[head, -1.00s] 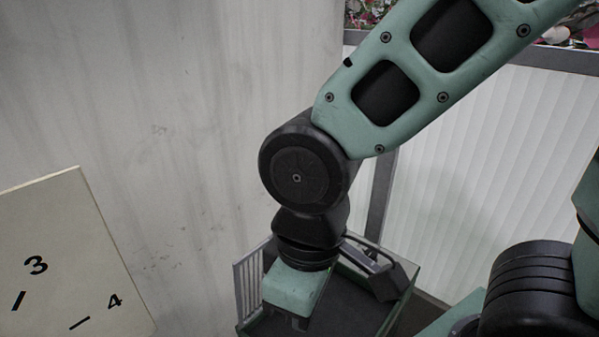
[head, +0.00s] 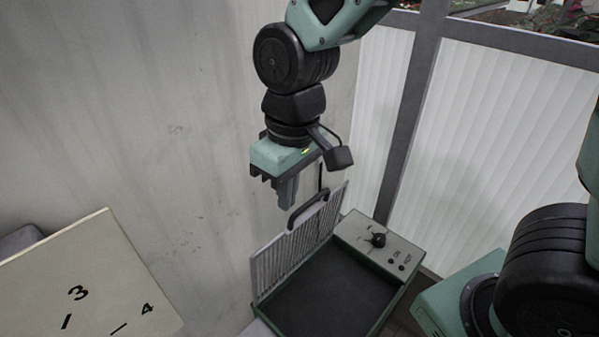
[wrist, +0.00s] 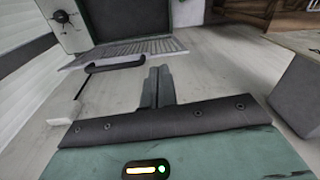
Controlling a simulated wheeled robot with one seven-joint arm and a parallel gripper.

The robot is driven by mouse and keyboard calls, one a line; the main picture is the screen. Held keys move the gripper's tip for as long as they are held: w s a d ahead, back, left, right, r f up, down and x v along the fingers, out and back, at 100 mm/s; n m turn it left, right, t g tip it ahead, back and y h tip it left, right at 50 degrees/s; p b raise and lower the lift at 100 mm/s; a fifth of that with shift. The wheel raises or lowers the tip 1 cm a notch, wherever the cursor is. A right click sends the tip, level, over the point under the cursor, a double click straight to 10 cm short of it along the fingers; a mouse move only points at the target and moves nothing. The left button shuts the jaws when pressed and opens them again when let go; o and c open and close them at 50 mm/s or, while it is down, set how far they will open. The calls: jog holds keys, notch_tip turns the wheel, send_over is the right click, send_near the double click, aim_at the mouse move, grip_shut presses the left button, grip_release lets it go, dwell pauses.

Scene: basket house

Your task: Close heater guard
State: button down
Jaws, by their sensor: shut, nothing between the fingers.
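The heater is a dark, shallow green-edged box (head: 394,294) with a grey control panel and a black knob (head: 376,240). Its guard (head: 298,250) is a light grey slatted grille that stands up along the box's left edge, open, with a black handle (head: 308,210) on its top edge. My gripper (head: 288,202) is shut and empty, pointing down just left of and above the handle. In the wrist view the shut fingers (wrist: 159,82) are close to the handle (wrist: 115,65), with the guard's slats (wrist: 125,50) beyond. Contact between fingers and handle cannot be told.
A pale board with numbers (head: 90,280) stands at the lower left. A stained grey wall (head: 150,110) rises behind the guard on the left. White ribbed panels (head: 500,130) with a grey post are at the right. A grey block (wrist: 300,95) shows in the wrist view.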

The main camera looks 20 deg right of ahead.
jog(key=w+d+r+m+p, duration=0.1)
jog(key=w+d+r+p, duration=0.35)
jog(key=w, duration=0.45)
notch_tip(320, 180, down, 11)
jog(key=s+p, duration=0.2)
jog(key=p, duration=0.1)
jog(key=shift+s+d+t+h, duration=0.2)
jog(key=shift+s+t+h, duration=0.1)
jog(key=shift+s, duration=0.05)
jog(key=shift+f, duration=0.15)
